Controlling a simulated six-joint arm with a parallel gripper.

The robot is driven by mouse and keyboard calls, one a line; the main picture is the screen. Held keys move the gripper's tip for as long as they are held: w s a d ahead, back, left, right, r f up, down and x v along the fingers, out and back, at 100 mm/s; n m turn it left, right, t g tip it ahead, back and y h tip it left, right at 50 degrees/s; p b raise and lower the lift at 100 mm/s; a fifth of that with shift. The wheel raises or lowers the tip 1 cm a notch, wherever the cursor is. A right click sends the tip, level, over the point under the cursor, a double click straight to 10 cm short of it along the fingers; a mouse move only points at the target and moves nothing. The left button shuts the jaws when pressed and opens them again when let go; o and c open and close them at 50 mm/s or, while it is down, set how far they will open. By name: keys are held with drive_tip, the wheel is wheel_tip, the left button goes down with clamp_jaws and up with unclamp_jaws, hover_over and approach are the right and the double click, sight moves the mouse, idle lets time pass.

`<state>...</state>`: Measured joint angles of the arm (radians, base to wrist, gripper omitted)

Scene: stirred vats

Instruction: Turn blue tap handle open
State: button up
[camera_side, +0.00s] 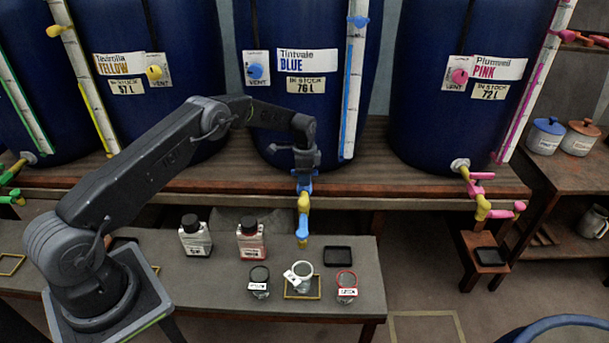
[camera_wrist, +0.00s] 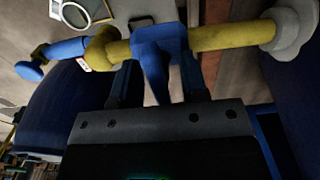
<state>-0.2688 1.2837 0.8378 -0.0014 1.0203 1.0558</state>
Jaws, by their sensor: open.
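The blue vat's tap (camera_side: 303,222) has a yellow body and blue parts and hangs at the front edge of the wooden shelf. In the wrist view its yellow pipe (camera_wrist: 225,36) runs across the top, with a blue lever (camera_wrist: 158,55) on the middle of it. A second blue piece (camera_wrist: 62,48) with a rounded end sticks out to the left. My gripper (camera_wrist: 160,88) is open, one finger on each side of the middle lever, which reaches between them; I cannot tell if they touch it. In the side view my gripper (camera_side: 305,172) is just above the tap.
Below the tap a white-rimmed jar (camera_side: 300,270) stands in a yellow outline on the bench. Jars with black (camera_side: 259,282) and red (camera_side: 346,285) rims flank it. Two capped bottles (camera_side: 251,240) stand behind to the left. The pink tap (camera_side: 483,205) is well to the right.

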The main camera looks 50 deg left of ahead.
clamp_jaws()
idle(0.4)
drive_tip(key=shift+n, duration=0.3)
drive_tip(key=n, duration=1.3)
drive_tip(key=shift+n, duration=2.1)
